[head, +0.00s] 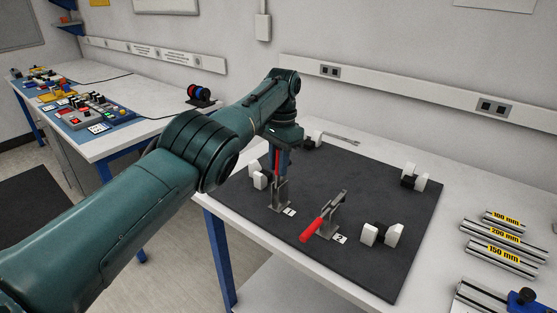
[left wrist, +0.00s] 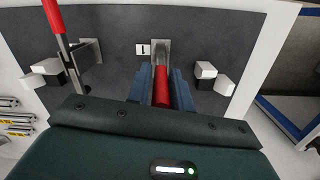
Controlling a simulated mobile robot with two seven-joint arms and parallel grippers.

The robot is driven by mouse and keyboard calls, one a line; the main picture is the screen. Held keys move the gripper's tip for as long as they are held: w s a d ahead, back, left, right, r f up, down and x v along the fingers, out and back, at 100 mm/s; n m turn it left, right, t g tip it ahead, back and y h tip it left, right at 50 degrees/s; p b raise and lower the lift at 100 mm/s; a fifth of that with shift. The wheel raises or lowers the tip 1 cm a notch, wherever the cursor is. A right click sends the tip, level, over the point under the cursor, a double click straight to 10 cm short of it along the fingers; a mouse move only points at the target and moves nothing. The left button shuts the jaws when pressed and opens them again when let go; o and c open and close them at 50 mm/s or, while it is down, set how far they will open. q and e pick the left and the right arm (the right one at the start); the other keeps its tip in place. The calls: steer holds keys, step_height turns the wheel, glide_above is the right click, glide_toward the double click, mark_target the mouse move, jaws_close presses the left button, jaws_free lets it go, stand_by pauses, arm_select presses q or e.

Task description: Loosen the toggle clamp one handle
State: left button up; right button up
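Toggle clamp one (head: 279,195), a grey metal clamp by the label 1, stands on the dark board. Its red handle (head: 277,160) points up. My left gripper (head: 281,166) is over the clamp from above, with its blue fingers on both sides of the handle. In the left wrist view the red handle (left wrist: 161,88) fills the gap between the fingers, which look shut on it. Toggle clamp two (head: 331,213), by the label 2, stands to the right, its red handle (head: 312,230) slanting down toward the front. My right gripper is out of view.
The dark board (head: 390,185) lies on a white table and also carries white blocks with black parts (head: 383,234) near its edges. Metal bars with yellow length labels (head: 497,247) lie at the right. Another bench with control panels (head: 88,118) stands at the left.

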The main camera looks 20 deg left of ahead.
arm_select(q)
steer(key=o, duration=0.3)
steer(key=shift+r, duration=0.1)
steer(key=shift+o, duration=0.2)
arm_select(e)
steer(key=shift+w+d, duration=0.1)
arm_select(q)
steer(key=shift+w, duration=0.1)
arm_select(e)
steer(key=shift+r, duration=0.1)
